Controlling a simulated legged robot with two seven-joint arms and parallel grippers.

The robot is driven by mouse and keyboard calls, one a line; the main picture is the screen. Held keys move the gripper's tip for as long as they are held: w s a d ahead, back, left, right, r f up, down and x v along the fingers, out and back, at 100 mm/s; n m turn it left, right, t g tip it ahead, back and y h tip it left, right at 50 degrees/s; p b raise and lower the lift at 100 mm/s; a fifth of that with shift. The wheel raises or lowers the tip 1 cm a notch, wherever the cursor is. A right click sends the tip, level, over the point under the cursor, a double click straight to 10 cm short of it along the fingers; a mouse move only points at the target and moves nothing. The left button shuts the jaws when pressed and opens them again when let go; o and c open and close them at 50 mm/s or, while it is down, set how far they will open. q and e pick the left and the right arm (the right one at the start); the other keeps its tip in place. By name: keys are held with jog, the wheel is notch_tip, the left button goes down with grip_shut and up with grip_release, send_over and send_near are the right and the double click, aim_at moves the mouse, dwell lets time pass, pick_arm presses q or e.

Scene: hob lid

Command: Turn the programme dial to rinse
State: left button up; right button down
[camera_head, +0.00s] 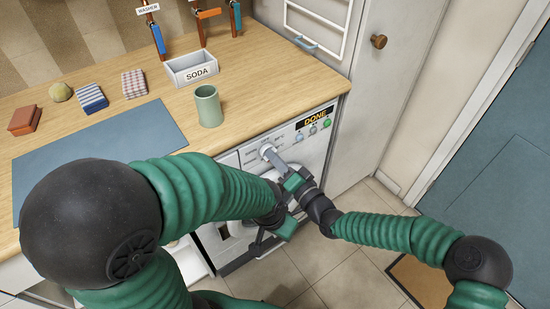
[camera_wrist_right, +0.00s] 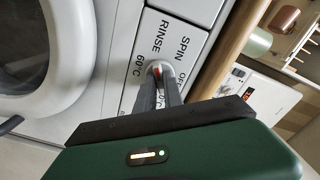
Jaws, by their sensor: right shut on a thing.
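The programme dial (camera_head: 266,149) is a pale knob on the washing machine's white front panel, below the worktop edge. My right gripper (camera_head: 270,155) is shut on it. In the right wrist view the dial (camera_wrist_right: 157,68) sits between the fingertips, with a small red mark showing. The labels RINSE, SPIN, 60°C and part of OFF are printed around it. The fingers hide part of the dial, so I cannot tell exactly where it points. My left gripper (camera_head: 284,227) is low in front of the machine, beside the right forearm; its fingers are not clear.
The display (camera_head: 316,119) reads DONE, with coloured buttons (camera_head: 313,130) below it. A cupboard door (camera_head: 370,85) stands to the right.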

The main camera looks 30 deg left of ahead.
jog(key=shift+s+f+m, duration=0.15)
jog(key=shift+f+m, duration=0.15)
jog(key=shift+f, duration=0.15)
jog(key=c, duration=1.8)
grip_release()
jog(key=shift+o, duration=1.3)
jog(key=shift+d, duration=0.1)
jog(key=shift+o, duration=0.4)
jog(key=shift+r, duration=0.2)
